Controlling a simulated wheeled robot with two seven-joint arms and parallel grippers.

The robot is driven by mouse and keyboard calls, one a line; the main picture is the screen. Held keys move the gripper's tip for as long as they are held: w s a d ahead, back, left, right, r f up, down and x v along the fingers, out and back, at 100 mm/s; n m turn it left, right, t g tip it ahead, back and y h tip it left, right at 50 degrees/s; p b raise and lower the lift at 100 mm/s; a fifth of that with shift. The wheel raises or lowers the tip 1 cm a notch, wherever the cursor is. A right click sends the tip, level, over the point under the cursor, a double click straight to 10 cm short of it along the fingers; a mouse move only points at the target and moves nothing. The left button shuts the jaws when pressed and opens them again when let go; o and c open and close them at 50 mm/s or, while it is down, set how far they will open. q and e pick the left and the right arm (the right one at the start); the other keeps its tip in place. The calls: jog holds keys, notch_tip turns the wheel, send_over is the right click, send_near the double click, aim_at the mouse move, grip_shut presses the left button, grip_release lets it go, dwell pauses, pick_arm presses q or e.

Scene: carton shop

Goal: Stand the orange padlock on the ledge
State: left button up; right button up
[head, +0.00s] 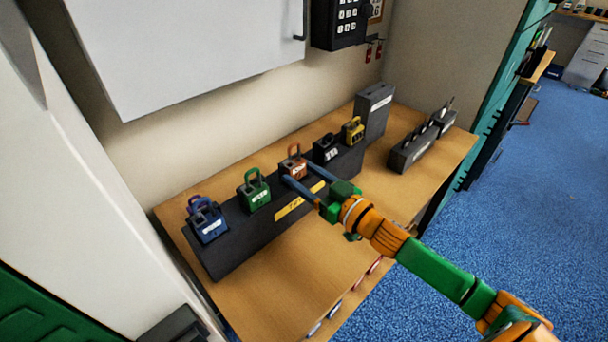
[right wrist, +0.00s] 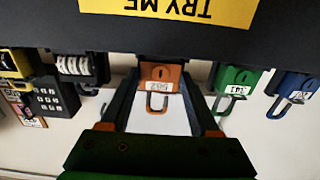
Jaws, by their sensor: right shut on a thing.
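The orange padlock (head: 293,168) is upright, shackle up, in the row on the dark ledge (head: 235,253), between the green padlock and a black combination lock. My right gripper (head: 298,176) reaches it from the front, one finger on each side, and is shut on it. In the right wrist view, which is upside down, the orange padlock (right wrist: 161,78) sits between the fingers (right wrist: 162,98) by the ledge's edge (right wrist: 120,35). Whether its base touches the ledge top cannot be told. My left gripper is not in view.
The green padlock (head: 256,193) and blue padlock (head: 206,222) stand to the left; the black combination lock (head: 326,150) and yellow padlock (head: 353,131) stand close to the right. A grey block (head: 373,112) and a dark slotted holder (head: 411,152) are farther right. The wooden bench top (head: 285,290) is clear in front.

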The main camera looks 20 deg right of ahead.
jog(key=p+v, duration=0.3)
jog(key=v, duration=0.4)
jog(key=shift+s, duration=0.3)
jog(key=shift+d, duration=0.1)
dwell(0.5)
